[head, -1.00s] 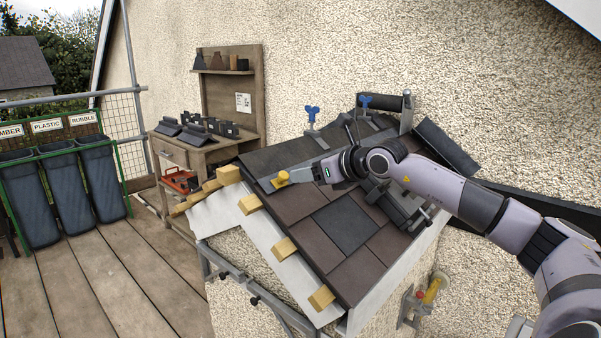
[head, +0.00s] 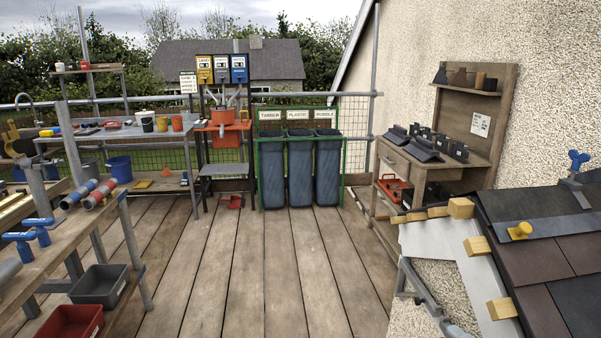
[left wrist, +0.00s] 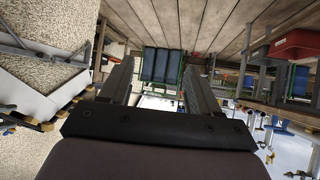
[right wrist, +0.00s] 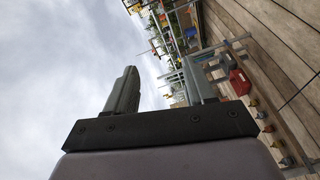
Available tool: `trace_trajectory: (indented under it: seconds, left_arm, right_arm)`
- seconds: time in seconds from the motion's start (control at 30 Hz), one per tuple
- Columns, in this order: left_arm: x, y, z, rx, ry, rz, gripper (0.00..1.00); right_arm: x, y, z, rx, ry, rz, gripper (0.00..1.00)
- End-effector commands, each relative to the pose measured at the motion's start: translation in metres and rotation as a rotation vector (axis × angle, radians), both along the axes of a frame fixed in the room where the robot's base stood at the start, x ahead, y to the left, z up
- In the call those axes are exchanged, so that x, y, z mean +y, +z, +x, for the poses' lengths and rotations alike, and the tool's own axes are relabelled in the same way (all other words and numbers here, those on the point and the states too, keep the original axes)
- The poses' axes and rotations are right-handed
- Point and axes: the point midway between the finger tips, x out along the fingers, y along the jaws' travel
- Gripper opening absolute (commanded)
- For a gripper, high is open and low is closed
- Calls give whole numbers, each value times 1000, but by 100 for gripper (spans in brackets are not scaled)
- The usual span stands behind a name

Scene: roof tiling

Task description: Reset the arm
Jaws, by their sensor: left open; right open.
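Neither arm shows in the head view now. In the left wrist view my left gripper (left wrist: 160,95) is open and empty, its two fingers apart with the deck and bins beyond them. In the right wrist view my right gripper (right wrist: 160,92) is open and empty, with sky between and beside its fingers. The tiled roof mock-up (head: 535,280) stands at the right of the head view. A yellow knob (head: 520,230) sits on a dark strip across its upper tiles, with no gripper at it.
Three bins (head: 300,172) stand at the back by the mesh railing. A bench with ridge pieces (head: 400,160) is at the wall. A workbench (head: 60,240) with blue clamps and tubes is at the left, a grey bin (head: 100,285) below. The deck (head: 245,270) between is clear.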

Motion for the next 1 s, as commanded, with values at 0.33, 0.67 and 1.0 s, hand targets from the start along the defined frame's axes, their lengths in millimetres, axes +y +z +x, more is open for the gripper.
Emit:
trace_trajectory:
  seconds: [0.33, 0.67, 1.0]
  left_arm:
    - [1, 21, -1, 0, 0, 5, 62]
    - [2, 24, -2, 1, 2, 6, 62]
    - [2, 24, -3, 2, 3, 5, 43]
  right_arm:
    - [48, -117, -121, 612, -451, 836, 54]
    - [81, -152, -181, 873, -619, 1111, 54]
    - [81, -152, -180, 872, -617, 1111, 43]
